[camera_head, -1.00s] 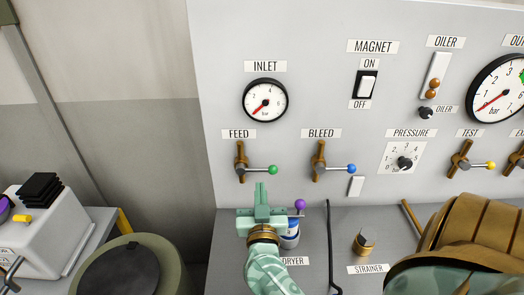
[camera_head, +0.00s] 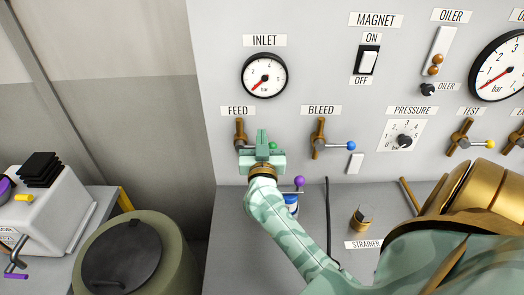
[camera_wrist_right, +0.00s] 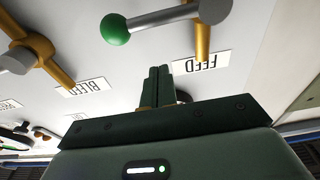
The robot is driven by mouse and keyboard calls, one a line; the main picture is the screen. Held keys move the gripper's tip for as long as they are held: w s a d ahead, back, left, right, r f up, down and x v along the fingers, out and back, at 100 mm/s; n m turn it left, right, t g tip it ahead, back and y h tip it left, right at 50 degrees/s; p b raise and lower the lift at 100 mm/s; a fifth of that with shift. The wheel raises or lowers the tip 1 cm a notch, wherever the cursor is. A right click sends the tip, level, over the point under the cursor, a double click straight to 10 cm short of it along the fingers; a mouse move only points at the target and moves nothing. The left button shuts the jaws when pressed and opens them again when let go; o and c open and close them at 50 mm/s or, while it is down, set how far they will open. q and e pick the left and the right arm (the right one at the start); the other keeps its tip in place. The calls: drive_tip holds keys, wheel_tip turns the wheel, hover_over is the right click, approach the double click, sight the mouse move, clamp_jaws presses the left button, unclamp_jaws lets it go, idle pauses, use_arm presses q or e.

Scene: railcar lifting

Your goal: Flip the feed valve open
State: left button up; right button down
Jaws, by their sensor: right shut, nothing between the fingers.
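The feed valve (camera_head: 239,133) is a brass fitting on the grey panel under the FEED label (camera_head: 238,111). Its grey lever points sideways to the right, across the upright brass body, and ends in a green ball (camera_head: 273,145). My right gripper (camera_head: 262,136) is shut and empty in front of the lever, partly hiding it. In the right wrist view the closed fingers (camera_wrist_right: 159,76) stand apart from the lever in the picture, with the green ball (camera_wrist_right: 115,29) and the valve body (camera_wrist_right: 202,42) beyond them. I cannot tell whether they touch. My left gripper is out of view.
The bleed valve (camera_head: 319,138) with a blue ball (camera_head: 350,146) is close on the right. Below stands a purple-knobbed lever (camera_head: 299,182). The inlet gauge (camera_head: 264,76) is above. A lidded drum (camera_head: 125,255) stands at lower left.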

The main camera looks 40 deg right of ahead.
drive_tip(key=shift+x, duration=1)
drive_tip(key=f, duration=0.1)
drive_tip(key=f+b, duration=0.1)
drive_tip(key=s+f+b, duration=0.1)
drive_tip(key=f, duration=0.1)
drive_tip(key=shift+a, duration=0.4)
drive_tip(key=shift+f+m, duration=0.45)
drive_tip(key=shift+m, duration=0.55)
wheel_tip(320, 180, down, 3)
drive_tip(key=m+g+p, duration=0.1)
drive_tip(key=m+p, duration=0.1)
drive_tip(key=m, duration=0.3)
drive_tip(key=shift+w+a+h, duration=0.1)
drive_tip(key=shift+h, duration=0.3)
drive_tip(key=shift+f, duration=0.2)
